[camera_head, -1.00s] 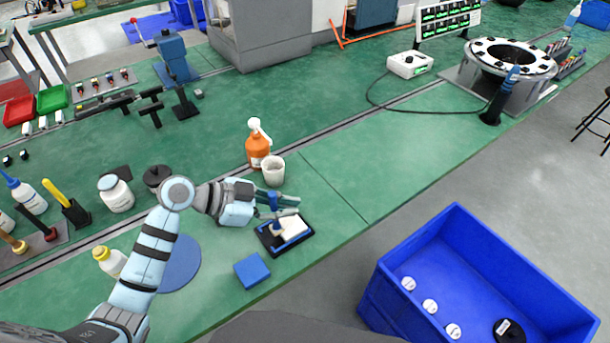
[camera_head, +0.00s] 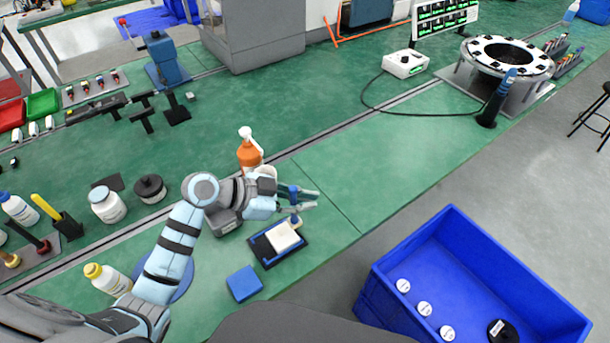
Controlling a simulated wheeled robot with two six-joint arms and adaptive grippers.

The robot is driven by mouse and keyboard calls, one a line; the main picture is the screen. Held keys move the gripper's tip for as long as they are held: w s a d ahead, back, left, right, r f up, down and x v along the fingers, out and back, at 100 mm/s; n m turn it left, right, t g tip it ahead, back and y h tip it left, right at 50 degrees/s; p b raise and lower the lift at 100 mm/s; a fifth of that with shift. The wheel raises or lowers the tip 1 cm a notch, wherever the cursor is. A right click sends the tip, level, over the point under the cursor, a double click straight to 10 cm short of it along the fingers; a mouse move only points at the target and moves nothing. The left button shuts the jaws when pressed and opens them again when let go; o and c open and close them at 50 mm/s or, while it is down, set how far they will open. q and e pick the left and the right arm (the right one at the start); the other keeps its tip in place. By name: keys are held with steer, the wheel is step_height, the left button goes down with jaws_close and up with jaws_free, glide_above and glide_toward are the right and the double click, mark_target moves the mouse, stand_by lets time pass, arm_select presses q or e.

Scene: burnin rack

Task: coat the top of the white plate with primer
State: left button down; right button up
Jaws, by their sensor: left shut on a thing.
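The white plate (camera_head: 284,239) lies flat in a black tray with a blue strip (camera_head: 266,251) near the front edge of the green bench. My left gripper (camera_head: 304,200) is shut on a small brush with a blue handle (camera_head: 294,194). Its pale tip (camera_head: 296,221) is at the plate's upper right corner; I cannot tell whether it touches. Any coating on the plate is too faint to tell. My right gripper is out of view.
An orange bottle (camera_head: 249,154) stands behind my left arm, and a pale cup (camera_head: 264,171) is mostly hidden by it. A blue block (camera_head: 244,284) lies in front of the tray. A blue crate (camera_head: 392,268) stands at right. The bench right of the plate is clear.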

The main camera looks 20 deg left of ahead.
arm_select(q)
steer(key=r+p, duration=0.4)
steer(key=r, duration=0.1)
steer(key=shift+s+r, duration=0.2)
steer(key=shift+r, duration=0.05)
stand_by(0.6)
